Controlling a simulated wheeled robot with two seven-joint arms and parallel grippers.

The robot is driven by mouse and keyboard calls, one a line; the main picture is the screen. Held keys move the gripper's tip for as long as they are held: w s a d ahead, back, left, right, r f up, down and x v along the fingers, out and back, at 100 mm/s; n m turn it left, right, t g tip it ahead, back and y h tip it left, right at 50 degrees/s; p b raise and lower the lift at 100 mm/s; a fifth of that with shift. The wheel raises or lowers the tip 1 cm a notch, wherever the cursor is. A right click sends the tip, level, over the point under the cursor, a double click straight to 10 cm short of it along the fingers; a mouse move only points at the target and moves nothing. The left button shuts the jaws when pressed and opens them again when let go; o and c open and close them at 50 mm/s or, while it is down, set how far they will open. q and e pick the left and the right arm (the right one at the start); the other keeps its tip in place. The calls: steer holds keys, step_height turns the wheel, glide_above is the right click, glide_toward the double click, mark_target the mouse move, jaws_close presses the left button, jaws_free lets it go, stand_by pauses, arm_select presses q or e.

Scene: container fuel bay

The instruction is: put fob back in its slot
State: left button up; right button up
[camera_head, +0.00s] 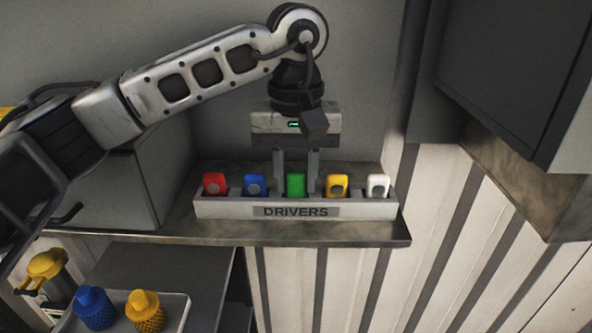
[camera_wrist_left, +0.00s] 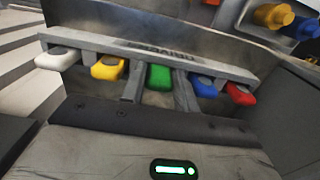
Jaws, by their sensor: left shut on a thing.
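The green fob (camera_head: 296,184) is at the middle slot of the light grey rack marked DRIVERS (camera_head: 222,209). My left gripper (camera_head: 296,188) reaches down from above, with one finger on each side of the green fob, shut on it. In the left wrist view the green fob (camera_wrist_left: 159,77) shows between the two fingers, in line with the rack (camera_wrist_left: 220,66). The fob's lower part is hidden by the rack front, so I cannot tell how deep it sits. My right gripper does not show.
Red (camera_head: 215,183), blue (camera_head: 254,184), yellow (camera_head: 337,185) and white (camera_head: 377,186) fobs stand in the rack beside the fingers. The rack is on a metal shelf (camera_head: 330,233). A grey box (camera_head: 125,190) stands left; a dark cabinet (camera_head: 515,70) hangs right. Below left, a tray (camera_head: 176,312) holds blue and yellow parts.

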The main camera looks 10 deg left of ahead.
arm_select(q)
steer(key=shift+w+f, duration=0.15)
steer(key=shift+f, duration=0.25)
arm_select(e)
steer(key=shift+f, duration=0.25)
arm_select(q)
steer(key=o, duration=1.1)
steer(key=shift+r, duration=0.45)
steer(key=r+p, duration=0.2)
steer(key=r, duration=0.1)
steer(key=shift+w+a+r+p, duration=0.1)
steer(key=shift+w+p, duration=0.2)
steer(key=shift+w, duration=0.05)
steer(key=r+p, duration=0.1)
steer(key=r, duration=0.2)
steer(key=r+p, duration=0.1)
steer(key=shift+s+r+p, duration=0.2)
steer(key=shift+s+p, duration=0.15)
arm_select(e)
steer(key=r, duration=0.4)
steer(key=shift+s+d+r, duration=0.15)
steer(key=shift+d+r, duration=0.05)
